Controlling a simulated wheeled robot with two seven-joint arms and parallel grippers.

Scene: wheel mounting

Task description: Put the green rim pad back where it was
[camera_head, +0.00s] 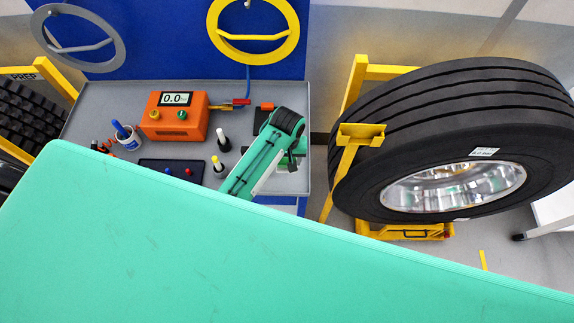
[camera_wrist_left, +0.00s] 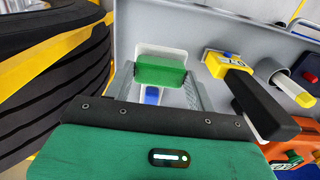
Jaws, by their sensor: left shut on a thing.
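The green rim pad (camera_wrist_left: 160,70) is a small green block between the two grey fingers of my left gripper (camera_wrist_left: 160,92) in the left wrist view. The fingers are shut on it, and a small blue part (camera_wrist_left: 152,95) shows just below it. A pale plate lies behind the pad; whether the pad touches it I cannot tell. In the head view my left gripper (camera_head: 291,160) is over the right end of the grey cart, largely covered by its green wrist. I cannot make out the pad there. My right gripper is in neither view.
A large tire (camera_head: 455,110) with a shiny rim stands on a yellow stand (camera_head: 345,180) to the right. A teal surface blocks the lower head view.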

